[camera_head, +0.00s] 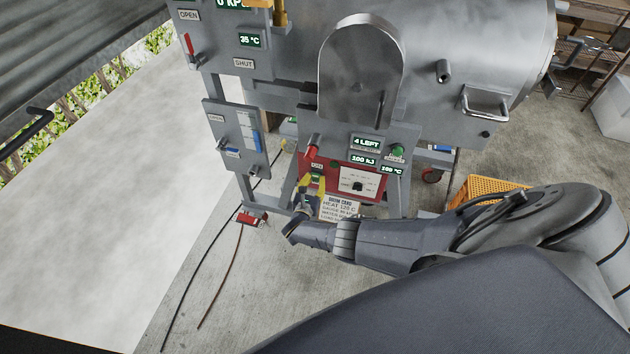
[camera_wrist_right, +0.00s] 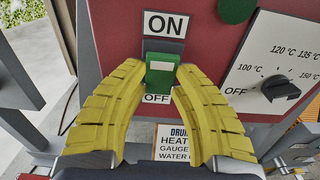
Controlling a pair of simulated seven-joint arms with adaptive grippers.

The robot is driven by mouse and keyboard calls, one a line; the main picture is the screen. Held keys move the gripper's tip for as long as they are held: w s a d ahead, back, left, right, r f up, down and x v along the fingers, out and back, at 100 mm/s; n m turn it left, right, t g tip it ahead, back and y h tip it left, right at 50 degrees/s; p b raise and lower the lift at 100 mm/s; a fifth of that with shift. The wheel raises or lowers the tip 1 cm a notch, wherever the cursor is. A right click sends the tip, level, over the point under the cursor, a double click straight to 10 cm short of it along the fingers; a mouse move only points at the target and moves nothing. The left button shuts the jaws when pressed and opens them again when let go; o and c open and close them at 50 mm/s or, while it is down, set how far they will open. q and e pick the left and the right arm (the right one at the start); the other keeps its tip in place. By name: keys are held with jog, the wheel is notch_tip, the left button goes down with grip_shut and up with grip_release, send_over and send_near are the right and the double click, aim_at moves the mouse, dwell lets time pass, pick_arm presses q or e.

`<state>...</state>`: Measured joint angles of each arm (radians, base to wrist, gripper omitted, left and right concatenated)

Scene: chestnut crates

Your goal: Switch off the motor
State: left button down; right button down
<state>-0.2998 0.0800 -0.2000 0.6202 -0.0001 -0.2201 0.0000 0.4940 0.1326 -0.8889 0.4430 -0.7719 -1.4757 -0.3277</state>
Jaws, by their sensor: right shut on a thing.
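The motor switch is a green block (camera_wrist_right: 161,72) with a pale mark, on the red control panel (camera_head: 333,163). An ON label (camera_wrist_right: 167,24) is above it and an OFF label (camera_wrist_right: 155,98) is below it. The block sits in the lower part of its mount, close above OFF. My right gripper (camera_head: 311,188) is at the panel's left side; in the wrist view its yellow fingertips (camera_wrist_right: 164,74) are on either side of the green block. The fingers hide part of the panel. My left gripper does not show.
Right of the switch is a temperature dial (camera_wrist_right: 281,88). A red-handled lever (camera_head: 311,146) stands above the switch. A card (camera_head: 341,207) hangs below the panel. Cables (camera_head: 222,272) lie on the floor. A yellow crate (camera_head: 478,188) stands at right, behind my right arm.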

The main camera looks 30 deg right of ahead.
jog(key=shift+d, duration=0.15)
jog(key=c, duration=1)
grip_release()
jog(key=shift+c, duration=0.2)
jog(key=shift+v, duration=1)
jog(key=v, duration=1)
jog(key=shift+f, duration=0.15)
